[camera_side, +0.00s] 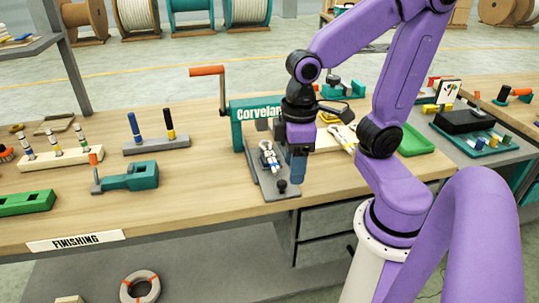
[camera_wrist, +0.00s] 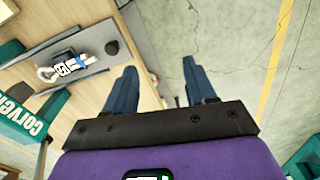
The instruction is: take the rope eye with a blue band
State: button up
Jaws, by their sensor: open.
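A white rope eye with a blue band (camera_side: 269,157) lies on the grey plate (camera_side: 266,184) of a green press marked "Corvelan" (camera_side: 242,112). It also shows in the wrist view (camera_wrist: 72,65), left of my fingers, with a dark part across it. My gripper (camera_side: 298,168) points down just right of the rope eye in the side view, near the plate's right edge. The gripper touches no rope that I can see.
A black knob (camera_side: 282,186) stands at the plate's front end. Another pale rope piece (camera_side: 342,136) lies behind my gripper, left of a green tray (camera_side: 414,141). A green clamp (camera_side: 130,177) and peg holders stand at left. The bench front between is clear.

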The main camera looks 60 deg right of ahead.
jog(key=w+d+r+m, duration=0.3)
jog(key=w+d+m, duration=0.3)
jog(key=w+m, duration=0.3)
jog(key=r+m, duration=0.2)
jog(key=m, duration=0.5)
send_over(274, 163)
notch_tip(274, 163, down, 12)
jog(key=shift+s, duration=0.1)
jog(key=shift+f, duration=2.7)
grip_shut()
